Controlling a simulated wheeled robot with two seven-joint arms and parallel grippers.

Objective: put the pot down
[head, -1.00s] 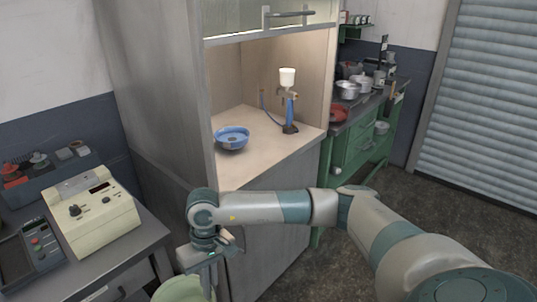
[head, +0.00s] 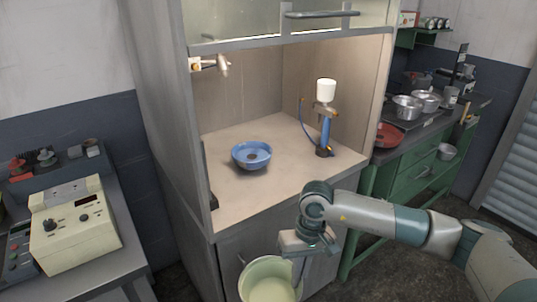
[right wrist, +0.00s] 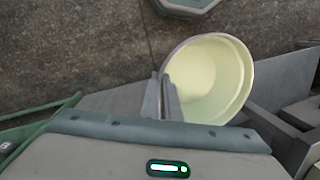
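My right gripper (head: 294,262) is at the pot's upper rim. In the right wrist view the two fingers (right wrist: 166,98) are closed over the left edge of the round, pale pot (right wrist: 228,85), whose inside looks empty. The pot's bottom is cut off in the head view. My left gripper does not show.
A blue bowl (head: 252,157) and a blue stand with a white cup (head: 325,115) are on the worktop; its front is bare. A cream device (head: 72,228) stands on the left table. A green bench (head: 408,165) with metal pots and a red pan (head: 387,136) is at right.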

